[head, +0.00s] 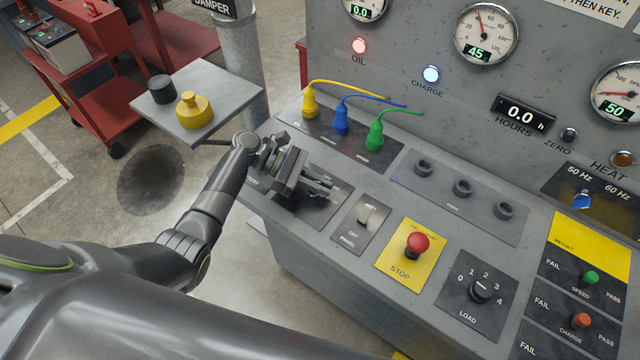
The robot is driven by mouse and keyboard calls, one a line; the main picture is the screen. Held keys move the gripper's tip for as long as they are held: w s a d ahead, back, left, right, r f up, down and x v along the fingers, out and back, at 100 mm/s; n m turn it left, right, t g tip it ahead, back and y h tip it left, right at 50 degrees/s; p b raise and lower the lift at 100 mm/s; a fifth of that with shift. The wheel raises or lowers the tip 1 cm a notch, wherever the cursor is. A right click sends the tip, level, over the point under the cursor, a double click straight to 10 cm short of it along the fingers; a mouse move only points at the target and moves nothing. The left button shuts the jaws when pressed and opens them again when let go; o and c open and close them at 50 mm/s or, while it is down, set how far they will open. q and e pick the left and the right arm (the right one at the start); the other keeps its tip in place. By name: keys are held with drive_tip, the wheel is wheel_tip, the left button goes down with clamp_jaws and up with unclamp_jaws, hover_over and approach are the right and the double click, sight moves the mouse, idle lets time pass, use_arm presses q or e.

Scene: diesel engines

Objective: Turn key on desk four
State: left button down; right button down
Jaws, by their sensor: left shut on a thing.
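My left gripper (318,187) is over a dark panel (318,212) at the left end of the grey desk (288,228). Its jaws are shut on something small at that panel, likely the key. The key itself is hidden by the jaws, so I cannot tell which way it points. My right gripper is not in view.
Right of the gripper are a panel switch (367,214), a red stop button (417,243) and a load knob (481,290). Yellow, blue and green plugs (374,138) with cables stand behind it. A small side shelf (225,95) holds a yellow weight-like object (194,111).

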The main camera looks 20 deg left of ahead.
use_arm(q)
drive_tip(key=shift+m+g, duration=0.6)
drive_tip(key=shift+g, duration=0.1)
drive_tip(key=shift+s, duration=0.1)
drive_tip(key=c, duration=1.5)
unclamp_jaws()
drive_tip(key=b+v, duration=0.3)
drive_tip(key=v, duration=0.8)
drive_tip(key=shift+f, duration=0.1)
drive_tip(key=shift+a+r, duration=0.3)
drive_tip(key=shift+a, duration=0.15)
